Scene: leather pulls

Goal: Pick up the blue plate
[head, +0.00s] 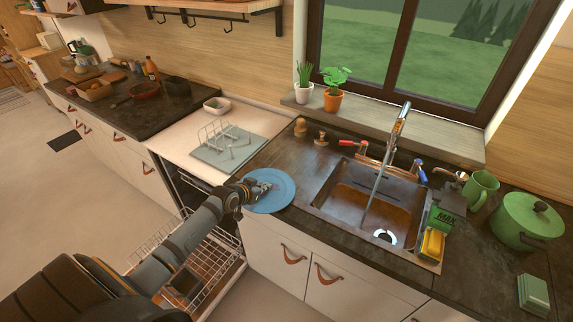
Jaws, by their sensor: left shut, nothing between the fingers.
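The blue plate (272,192) is round and lies at the front edge of the dark counter, left of the sink. My left gripper (254,190) is at the plate's left side, over or against its rim. Its fingers look shut with nothing visible between them. I cannot tell whether they touch the plate. My left arm reaches in from the lower left, above an open dishwasher. My right gripper is not in view.
A sink (370,208) with a tall faucet is to the right. A green pot (526,221) and green mug (481,189) stand farther right. A dish rack (222,140) on a mat is behind left. An open dishwasher rack (205,270) lies below my arm.

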